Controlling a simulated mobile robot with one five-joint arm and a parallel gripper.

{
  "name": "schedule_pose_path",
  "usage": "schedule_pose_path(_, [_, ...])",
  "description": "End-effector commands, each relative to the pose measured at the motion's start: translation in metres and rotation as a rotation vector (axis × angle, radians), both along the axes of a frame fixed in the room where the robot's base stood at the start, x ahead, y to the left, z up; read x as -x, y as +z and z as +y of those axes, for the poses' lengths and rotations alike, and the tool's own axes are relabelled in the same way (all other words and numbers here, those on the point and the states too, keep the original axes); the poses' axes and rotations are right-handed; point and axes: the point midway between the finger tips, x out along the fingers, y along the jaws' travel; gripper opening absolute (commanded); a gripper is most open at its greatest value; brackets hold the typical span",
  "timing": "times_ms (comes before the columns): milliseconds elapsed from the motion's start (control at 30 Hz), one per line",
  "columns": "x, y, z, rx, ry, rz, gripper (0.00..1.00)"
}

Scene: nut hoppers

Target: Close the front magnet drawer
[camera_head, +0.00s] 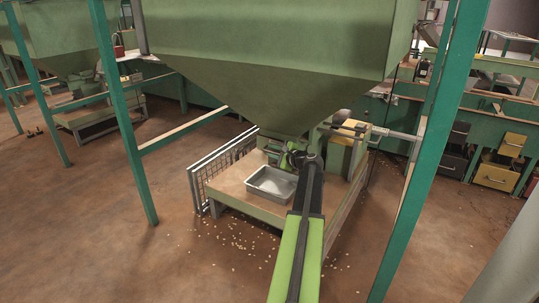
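The big green hopper (270,50) narrows to an outlet above a low stand. Beside the outlet, dark parallel bars (347,128) stick out to the right and may be part of the front magnet drawer. How far it stands out I cannot tell. My lime-green and black arm reaches up from the bottom middle. My gripper (292,154) is at its far end, close to the outlet and just above the metal tray. It is small and partly hidden by the arm, so its fingers and any contact are unclear.
The grey metal tray (271,184) sits on the wooden-topped stand (232,186). A wire mesh guard (215,172) is on its left. Green posts (130,140) flank the hopper. Nuts lie scattered on the floor. Open floor (90,230) lies at left.

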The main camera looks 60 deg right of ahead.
Motion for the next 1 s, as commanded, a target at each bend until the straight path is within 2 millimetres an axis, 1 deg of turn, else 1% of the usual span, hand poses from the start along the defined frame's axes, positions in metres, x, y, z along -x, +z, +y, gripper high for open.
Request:
schedule_pose_path(33, [0.000, 0.000, 0.000, 0.000, 0.001, 0.000, 0.28])
schedule_pose_path(67, [0.000, 0.000, 0.000, 0.000, 0.001, 0.000, 0.31])
schedule_pose_path(667, [0.002, 0.000, 0.003, -0.002, 0.005, 0.002, 0.31])
schedule_pose_path(767, [0.012, 0.004, 0.008, -0.003, 0.005, 0.002, 0.31])
schedule_pose_path(867, [0.033, 0.010, 0.017, -0.003, 0.002, 0.001, 0.31])
schedule_pose_path(1000, [0.070, 0.020, 0.031, -0.003, 0.002, 0.001, 0.31])
